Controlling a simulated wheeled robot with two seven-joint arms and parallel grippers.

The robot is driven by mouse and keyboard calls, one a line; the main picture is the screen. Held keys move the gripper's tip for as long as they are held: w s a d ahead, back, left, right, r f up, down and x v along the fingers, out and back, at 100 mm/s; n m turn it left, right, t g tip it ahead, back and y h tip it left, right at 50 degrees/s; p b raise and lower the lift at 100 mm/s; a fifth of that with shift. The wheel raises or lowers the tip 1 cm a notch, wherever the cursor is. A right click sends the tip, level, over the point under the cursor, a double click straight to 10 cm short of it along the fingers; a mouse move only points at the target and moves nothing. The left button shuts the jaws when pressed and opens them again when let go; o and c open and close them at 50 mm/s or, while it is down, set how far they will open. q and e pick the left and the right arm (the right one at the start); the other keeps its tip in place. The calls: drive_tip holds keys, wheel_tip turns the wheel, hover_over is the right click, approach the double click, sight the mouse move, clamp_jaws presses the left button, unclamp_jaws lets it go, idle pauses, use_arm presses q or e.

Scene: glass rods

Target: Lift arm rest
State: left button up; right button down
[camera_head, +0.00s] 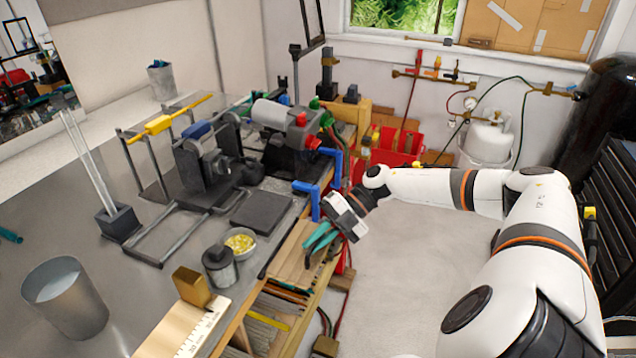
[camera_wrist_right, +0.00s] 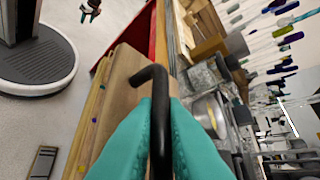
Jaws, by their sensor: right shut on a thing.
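My right gripper (camera_head: 320,240) has teal fingers and is at the front edge of the metal bench, beside a flat wooden board (camera_head: 292,262). The board may be the arm rest; I cannot tell for certain. In the right wrist view, the teal fingers (camera_wrist_right: 159,112) are shut on a black bent rod (camera_wrist_right: 158,78), one finger on each side of it. The rod's bent end shows past the fingertips, beside a wooden surface (camera_wrist_right: 117,90). In the head view the rod is not clear. My left gripper is not in view.
Blue bent handles (camera_head: 307,187) stand just behind my right gripper, beside the lathe-like machine (camera_head: 285,125). A dark jar (camera_head: 219,266), a bowl of yellow pieces (camera_head: 240,243) and a brass block (camera_head: 191,287) stand left of the board. Open floor (camera_head: 410,265) lies to the right.

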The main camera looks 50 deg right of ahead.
drive_tip(key=shift+r, duration=0.1)
drive_tip(key=c, duration=1.8)
unclamp_jaws()
drive_tip(key=shift+w, duration=0.1)
drive_tip(key=shift+o, duration=0.2)
drive_tip(key=shift+d, duration=0.4)
drive_tip(key=b+v, duration=0.4)
drive_tip(key=v, duration=0.7)
drive_tip(key=shift+r, duration=0.15)
drive_tip(key=shift+d, duration=0.1)
